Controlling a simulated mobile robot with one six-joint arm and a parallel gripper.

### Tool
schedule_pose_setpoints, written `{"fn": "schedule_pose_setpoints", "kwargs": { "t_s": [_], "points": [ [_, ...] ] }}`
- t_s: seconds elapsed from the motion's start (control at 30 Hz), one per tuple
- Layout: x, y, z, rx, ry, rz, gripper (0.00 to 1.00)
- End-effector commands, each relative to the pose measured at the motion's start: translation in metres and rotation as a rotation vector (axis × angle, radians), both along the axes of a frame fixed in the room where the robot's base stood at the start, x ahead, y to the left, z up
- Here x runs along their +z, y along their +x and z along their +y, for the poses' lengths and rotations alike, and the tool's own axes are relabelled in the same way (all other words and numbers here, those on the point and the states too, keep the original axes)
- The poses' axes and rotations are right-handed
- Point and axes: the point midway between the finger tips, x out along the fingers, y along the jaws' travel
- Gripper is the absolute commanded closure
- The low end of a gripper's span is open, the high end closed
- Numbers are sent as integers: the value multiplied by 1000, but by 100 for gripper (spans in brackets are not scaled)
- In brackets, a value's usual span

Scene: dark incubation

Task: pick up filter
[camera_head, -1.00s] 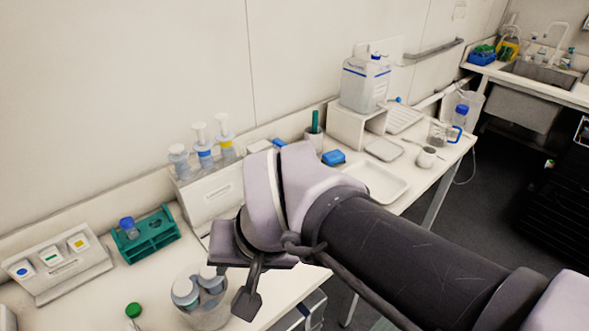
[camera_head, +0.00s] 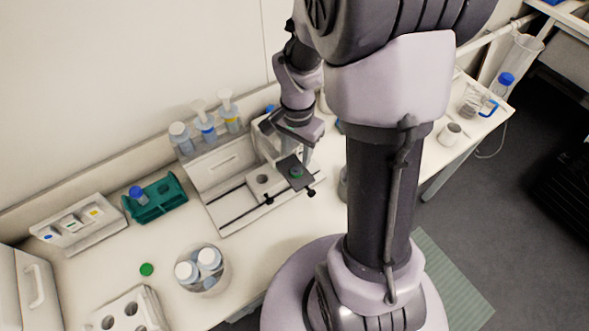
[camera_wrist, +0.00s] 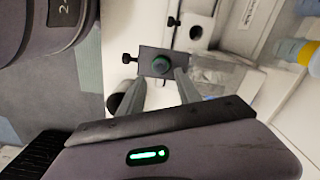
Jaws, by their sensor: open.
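A dark square plate with a green round piece on it, likely the filter, shows in the head view (camera_head: 296,173) at the right end of a white stand (camera_head: 228,205). It also shows in the wrist view (camera_wrist: 160,63), near the top centre. My gripper (camera_wrist: 161,76) is open and empty. Its two fingertips are apart at the near edge of the plate, roughly to either side of the green piece. I cannot tell if they touch it. In the head view my gripper (camera_head: 304,152) hangs just above and behind the plate, its fingertips partly hidden.
Thin dark rods with knobs cross the stand near the plate. Pump bottles (camera_head: 205,125) stand behind it. My arm hides part of the table's right side.

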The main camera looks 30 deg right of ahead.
Motion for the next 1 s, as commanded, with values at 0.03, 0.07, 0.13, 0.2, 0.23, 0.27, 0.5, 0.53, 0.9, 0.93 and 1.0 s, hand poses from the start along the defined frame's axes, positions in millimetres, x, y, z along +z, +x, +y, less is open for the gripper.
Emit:
{"fn": "schedule_pose_setpoints", "kwargs": {
  "t_s": [0.03, 0.07, 0.13, 0.2, 0.23, 0.27, 0.5, 0.53, 0.9, 0.93, 1.0],
  "points": [
    [-8, 0, 0, 0, 0, 0, 60],
    [-11, 0, 0, -1, 1, 0, 60],
    [-18, 0, 0, -1, 1, 0, 60],
    [-33, -1, 1, 0, 1, 3, 60],
    [-39, -1, 2, 1, 1, 3, 60],
    [-46, -1, 2, 1, 1, 3, 60],
    [-66, 0, 2, 0, 0, -2, 60],
    [-66, 0, 2, 0, 0, -2, 60],
    [-65, 0, 2, 0, -1, -1, 100],
    [-65, 0, 2, 0, -1, -1, 100],
    [-65, 0, 2, 0, -1, -1, 100]
  ]
}}
